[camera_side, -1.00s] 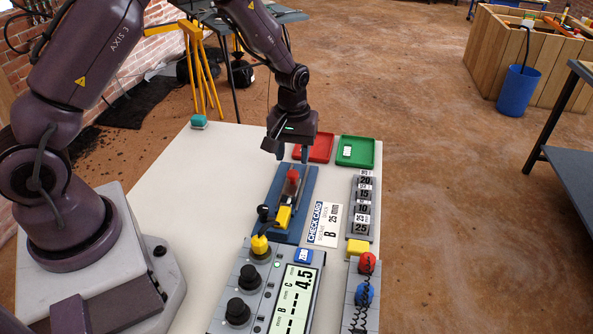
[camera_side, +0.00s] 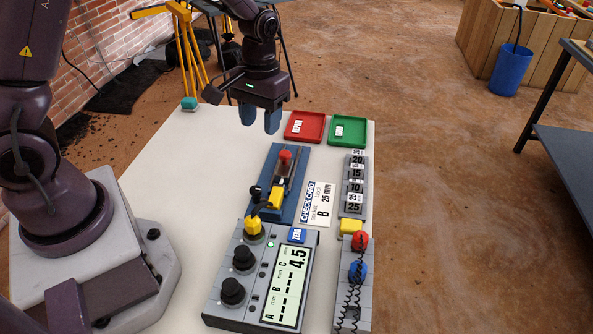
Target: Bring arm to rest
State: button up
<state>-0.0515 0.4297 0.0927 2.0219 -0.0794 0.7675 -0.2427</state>
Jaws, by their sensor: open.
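My gripper (camera_side: 259,119) is open and empty. It hangs fingers down above the back part of the white table (camera_side: 180,180), left of the red tray and behind the blue fixture. The blue fixture (camera_side: 302,165) holds a red-topped part (camera_side: 285,157) and a yellow block (camera_side: 274,199). My gripper is apart from the fixture. My arm reaches in from the upper left.
The red tray (camera_side: 321,127) and green tray (camera_side: 362,131) hold labels. A check card (camera_side: 318,203) lies beside the gauge block rack (camera_side: 343,188). The meter box (camera_side: 262,310) shows 4.5. The table's left part is clear.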

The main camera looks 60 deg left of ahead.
jog(key=s+d+r+m+t, duration=0.2)
jog(key=s+r+t, duration=0.1)
jog(key=s+r, duration=0.4)
jog(key=s+d+r+m+t, duration=0.2)
jog(key=s+r+m+t, duration=0.1)
jog(key=s+r, duration=0.5)
notch_tip(320, 180, up, 3)
jog(key=shift+d+r, duration=0.15)
jog(key=shift+r, duration=0.05)
dwell(1.0)
